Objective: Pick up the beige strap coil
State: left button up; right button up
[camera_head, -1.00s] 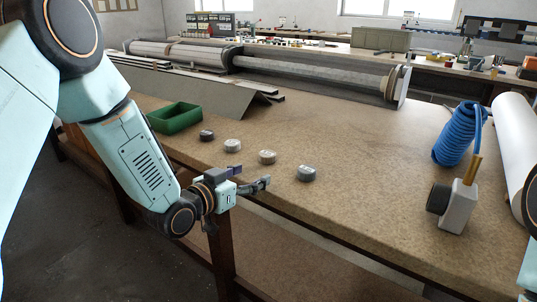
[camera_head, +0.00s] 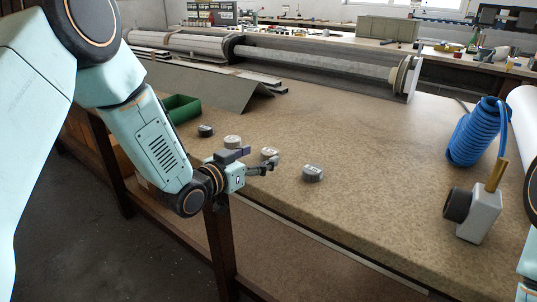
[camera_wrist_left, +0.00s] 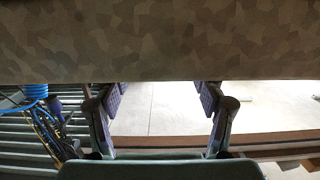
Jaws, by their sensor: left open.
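The beige strap coil (camera_head: 270,153) lies on the workbench near its front edge, just beyond the fingers of my left gripper (camera_head: 259,157) in the head view. It is a small, low round roll and looks partly covered by the gripper. My left gripper is open and empty, pointing right at the bench's front edge. In the left wrist view its two fingers (camera_wrist_left: 163,98) stand apart with nothing between them. No coil shows in that view; a mottled brown surface fills its top. My right gripper is out of view.
A paler coil (camera_head: 233,142) and a dark coil (camera_head: 206,131) lie to the left, a grey coil (camera_head: 312,173) to the right. A green bin (camera_head: 183,108) stands behind. A blue hose coil (camera_head: 473,135) and a grey block device (camera_head: 476,213) stand at right. The middle of the bench (camera_head: 370,150) is clear.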

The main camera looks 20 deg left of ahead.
aim_at(270, 151)
pick_arm(q)
jog(key=x, duration=0.2)
jog(key=b+x, duration=0.1)
jog(key=x, duration=0.2)
jog(key=shift+w+f, duration=0.15)
jog(key=shift+f, duration=0.1)
jog(key=shift+d+r, duration=0.1)
jog(key=c, duration=1.3)
jog(key=shift+o, duration=0.2)
jog(key=shift+r, duration=0.1)
